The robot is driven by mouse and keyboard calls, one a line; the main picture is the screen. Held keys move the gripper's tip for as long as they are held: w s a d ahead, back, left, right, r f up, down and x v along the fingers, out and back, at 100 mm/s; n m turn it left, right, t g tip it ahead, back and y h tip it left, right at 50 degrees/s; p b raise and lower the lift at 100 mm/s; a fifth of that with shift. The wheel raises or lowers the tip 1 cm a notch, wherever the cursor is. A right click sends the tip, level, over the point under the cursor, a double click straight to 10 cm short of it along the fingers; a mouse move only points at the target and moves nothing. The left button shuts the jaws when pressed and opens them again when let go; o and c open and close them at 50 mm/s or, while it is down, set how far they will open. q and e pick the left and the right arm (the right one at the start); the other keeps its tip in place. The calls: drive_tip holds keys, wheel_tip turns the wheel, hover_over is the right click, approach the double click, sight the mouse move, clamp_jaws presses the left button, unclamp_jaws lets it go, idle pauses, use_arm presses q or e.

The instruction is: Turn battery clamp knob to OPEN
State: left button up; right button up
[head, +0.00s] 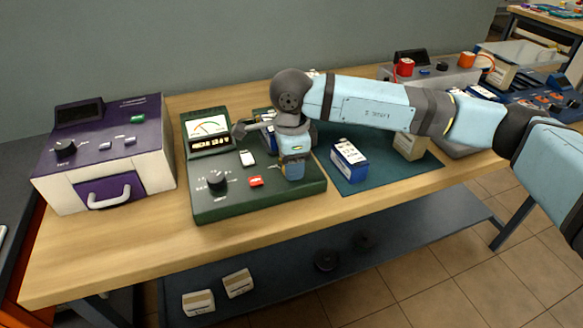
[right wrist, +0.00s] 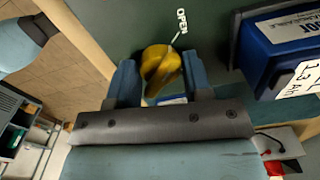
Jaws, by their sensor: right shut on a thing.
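The yellow battery clamp knob (right wrist: 161,68) sits on a dark green panel in the right wrist view. A white OPEN mark is printed on the panel just above and to the right of it. My right gripper (right wrist: 161,80) is shut on the knob, with one blue finger on each side. The knob's raised grip looks tilted, but I cannot tell its exact setting. In the head view my right gripper (head: 292,174) points down onto the right part of the green tester (head: 255,202), and the knob is hidden behind it. My left gripper is not in view.
A blue-and-white battery (head: 348,166) stands on the dark mat just right of the tester, close to my right gripper. A beige battery (head: 409,146) stands farther right, below my arm. A purple-and-white device (head: 105,155) is at left. Bare wood shows along the bench's front edge.

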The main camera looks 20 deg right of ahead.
use_arm(q)
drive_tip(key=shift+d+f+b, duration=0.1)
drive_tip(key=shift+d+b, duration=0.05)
drive_tip(key=shift+b, duration=0.2)
use_arm(e)
drive_tip(key=shift+o, duration=0.3)
drive_tip(key=shift+n, duration=0.7)
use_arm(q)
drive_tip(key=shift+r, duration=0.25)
use_arm(e)
drive_tip(key=shift+r, duration=0.1)
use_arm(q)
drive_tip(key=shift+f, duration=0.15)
use_arm(e)
drive_tip(key=o, duration=0.7)
drive_tip(key=shift+o, duration=0.5)
drive_tip(key=shift+a, duration=0.2)
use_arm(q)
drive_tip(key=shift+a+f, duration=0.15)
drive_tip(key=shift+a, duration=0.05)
use_arm(e)
drive_tip(key=shift+d, duration=0.1)
drive_tip(key=shift+r, duration=0.35)
use_arm(q)
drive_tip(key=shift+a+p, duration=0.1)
drive_tip(key=shift+p, duration=0.65)
use_arm(e)
wheel_tip(320, 180, up, 13)
